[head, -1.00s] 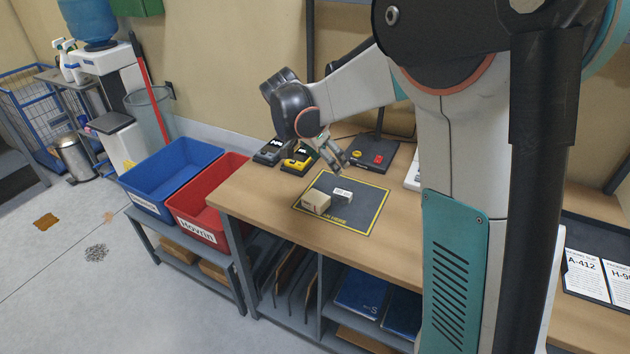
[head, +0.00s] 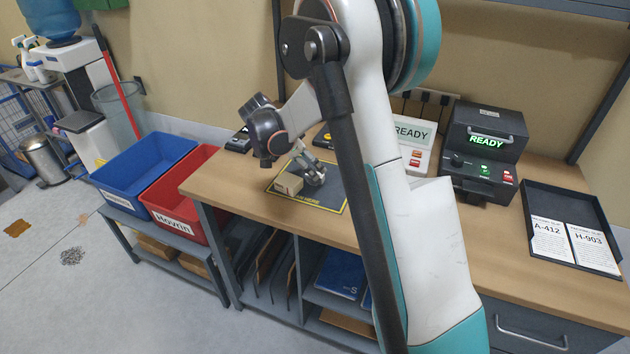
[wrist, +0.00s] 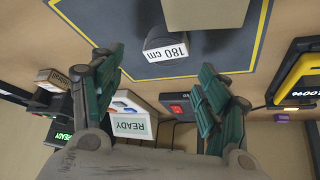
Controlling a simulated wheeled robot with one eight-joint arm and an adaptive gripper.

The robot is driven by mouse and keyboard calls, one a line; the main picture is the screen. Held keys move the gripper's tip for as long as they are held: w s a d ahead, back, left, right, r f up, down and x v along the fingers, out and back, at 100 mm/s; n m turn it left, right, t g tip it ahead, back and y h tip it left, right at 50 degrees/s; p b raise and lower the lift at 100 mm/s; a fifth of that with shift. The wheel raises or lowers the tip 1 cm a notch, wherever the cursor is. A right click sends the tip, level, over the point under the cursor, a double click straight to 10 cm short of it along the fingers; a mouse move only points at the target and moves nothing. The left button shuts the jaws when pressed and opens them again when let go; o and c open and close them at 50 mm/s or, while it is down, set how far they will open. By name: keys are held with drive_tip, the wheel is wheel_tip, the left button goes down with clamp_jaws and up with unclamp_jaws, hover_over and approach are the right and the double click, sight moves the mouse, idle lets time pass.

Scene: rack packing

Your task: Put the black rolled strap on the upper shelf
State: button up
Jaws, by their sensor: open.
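The black rolled strap (wrist: 160,34) with a white "180 cm" label lies on the dark yellow-edged mat (wrist: 225,52), close to a beige box (wrist: 205,14). In the head view my gripper mostly covers the strap. My gripper (wrist: 160,76) is open, its two green-padded fingers apart with nothing between them; the strap lies ahead of the fingertips. In the head view my gripper (head: 311,172) is low over the mat beside the box (head: 287,184). A grey shelf edge (head: 590,8) shows above the bench at top right; its surface is out of view.
A blue bin (head: 140,180) and a red bin (head: 170,215) stand left of the bench. Behind the mat are a white "READY" device (head: 412,135) and a black "READY" box (head: 483,150). A dark tray (head: 535,190) with slips lies at right.

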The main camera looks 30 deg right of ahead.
drive_tip(key=x, duration=0.1)
drive_tip(key=b+x, duration=0.1)
drive_tip(key=x, duration=0.1)
drive_tip(key=b+x, duration=0.1)
drive_tip(key=x, duration=0.1)
drive_tip(key=shift+w+a+f, duration=0.2)
drive_tip(key=shift+a+f, duration=0.1)
drive_tip(key=shift+f, duration=0.1)
drive_tip(key=shift+r, duration=0.1)
drive_tip(key=c, duration=1.3)
drive_tip(key=shift+o, duration=0.2)
